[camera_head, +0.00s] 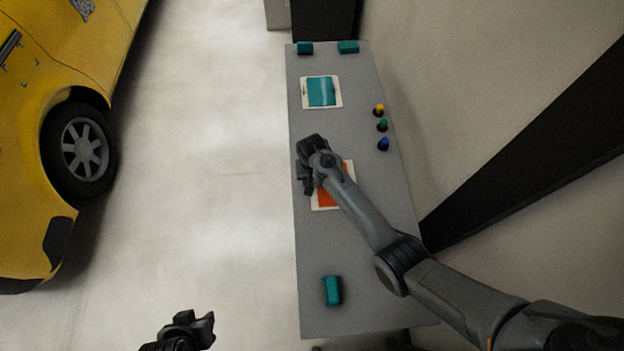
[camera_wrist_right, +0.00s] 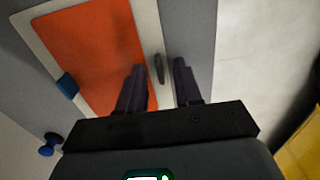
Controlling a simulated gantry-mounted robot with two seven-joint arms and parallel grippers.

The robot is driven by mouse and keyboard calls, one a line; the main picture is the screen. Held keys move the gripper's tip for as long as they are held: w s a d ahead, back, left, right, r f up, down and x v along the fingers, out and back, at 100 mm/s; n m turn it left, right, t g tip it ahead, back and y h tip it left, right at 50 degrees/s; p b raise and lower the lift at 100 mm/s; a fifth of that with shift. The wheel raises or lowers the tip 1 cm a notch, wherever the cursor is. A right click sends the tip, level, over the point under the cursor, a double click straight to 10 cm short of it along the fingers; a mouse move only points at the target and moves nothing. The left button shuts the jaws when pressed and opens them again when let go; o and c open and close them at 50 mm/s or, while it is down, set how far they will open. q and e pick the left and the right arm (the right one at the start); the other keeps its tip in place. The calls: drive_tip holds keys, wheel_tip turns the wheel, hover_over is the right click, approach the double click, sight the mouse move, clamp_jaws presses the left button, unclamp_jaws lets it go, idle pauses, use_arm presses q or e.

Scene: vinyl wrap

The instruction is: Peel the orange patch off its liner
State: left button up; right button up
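The orange patch (camera_head: 331,194) lies on its pale liner (camera_head: 349,170) on the grey table, partly hidden by my right arm in the head view. In the right wrist view the orange patch (camera_wrist_right: 92,55) fills the upper left, with the pale liner (camera_wrist_right: 146,22) along its edge. My right gripper (camera_head: 304,186) is over the patch's left edge; in the wrist view its two dark fingers (camera_wrist_right: 160,84) are apart. A small dark tab-like piece (camera_wrist_right: 158,69) shows on the liner between them, apparently not gripped. My left gripper (camera_head: 203,330) is over the floor, its opening unclear.
A teal patch on a liner (camera_head: 321,91) lies farther up the table. Teal blocks (camera_head: 332,291) sit near the table's ends. Yellow, green and blue knobbed items (camera_head: 383,144) stand along the right edge. A yellow car (camera_head: 50,150) is at left, with open floor between.

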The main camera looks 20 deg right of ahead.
drive_tip(key=shift+r, duration=0.15)
